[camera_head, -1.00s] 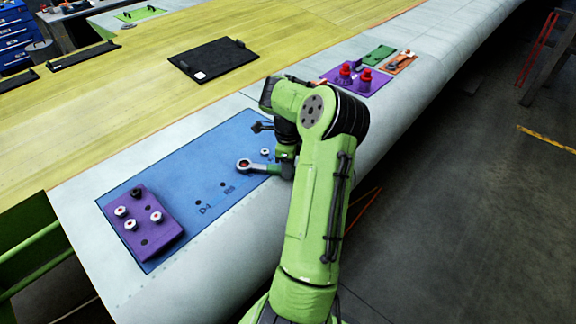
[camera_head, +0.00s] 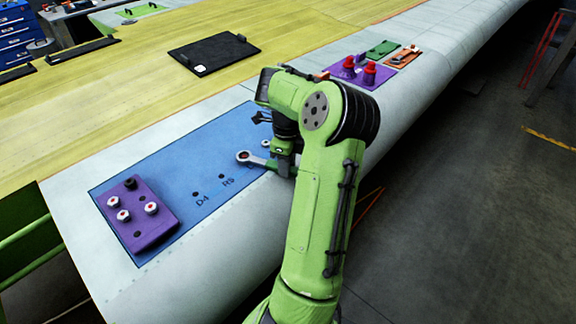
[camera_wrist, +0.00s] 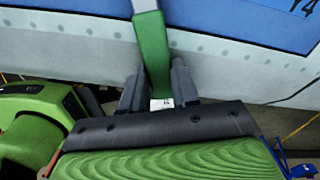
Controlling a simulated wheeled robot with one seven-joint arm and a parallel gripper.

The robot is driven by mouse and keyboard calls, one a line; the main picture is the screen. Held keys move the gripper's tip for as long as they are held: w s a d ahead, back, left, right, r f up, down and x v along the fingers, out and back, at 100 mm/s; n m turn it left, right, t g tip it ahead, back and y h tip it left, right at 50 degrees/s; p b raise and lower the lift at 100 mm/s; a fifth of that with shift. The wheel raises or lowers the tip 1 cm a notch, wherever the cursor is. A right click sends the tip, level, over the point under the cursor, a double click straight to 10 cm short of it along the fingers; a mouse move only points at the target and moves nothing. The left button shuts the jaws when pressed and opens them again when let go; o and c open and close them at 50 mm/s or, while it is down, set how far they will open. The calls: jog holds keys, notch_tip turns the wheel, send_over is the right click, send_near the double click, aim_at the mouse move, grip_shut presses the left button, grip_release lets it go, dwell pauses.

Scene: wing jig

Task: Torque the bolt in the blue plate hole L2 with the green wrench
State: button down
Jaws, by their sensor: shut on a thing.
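The green wrench (camera_head: 277,164) has a silver ring head, which lies over the blue plate (camera_head: 165,165). A small dark reddish spot shows inside the ring, but I cannot tell whether the ring is seated around a bolt. My gripper (camera_wrist: 157,88) is shut on the wrench's green handle, which also shows in the wrist view (camera_wrist: 151,45). A pale bolt (camera_head: 265,143) sits just right of the ring, partly covered by my gripper. The plate's labels D4 and R5 are readable, and Y4 in the wrist view; I see no L2 label.
A purple block (camera_head: 147,233) with several white-and-red bolts stands on the plate's near left end. A purple tray (camera_head: 372,83) with red-topped parts, a green holder (camera_head: 382,49) and an orange holder (camera_head: 402,57) lie farther back. A black panel (camera_head: 213,53) rests on the yellow surface.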

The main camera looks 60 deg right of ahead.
aim_at(281, 181)
jog(key=shift+a, duration=0.1)
dwell(0.3)
jog(key=shift+a+f+m+b, duration=0.1)
jog(key=shift+a+m+b, duration=0.15)
jog(key=shift+b, duration=0.35)
jog(key=a+m+b, duration=0.1)
jog(key=b, duration=0.2)
jog(key=shift+a+m, duration=0.35)
jog(key=shift+a+b, duration=0.25)
jog(key=shift+b, duration=0.2)
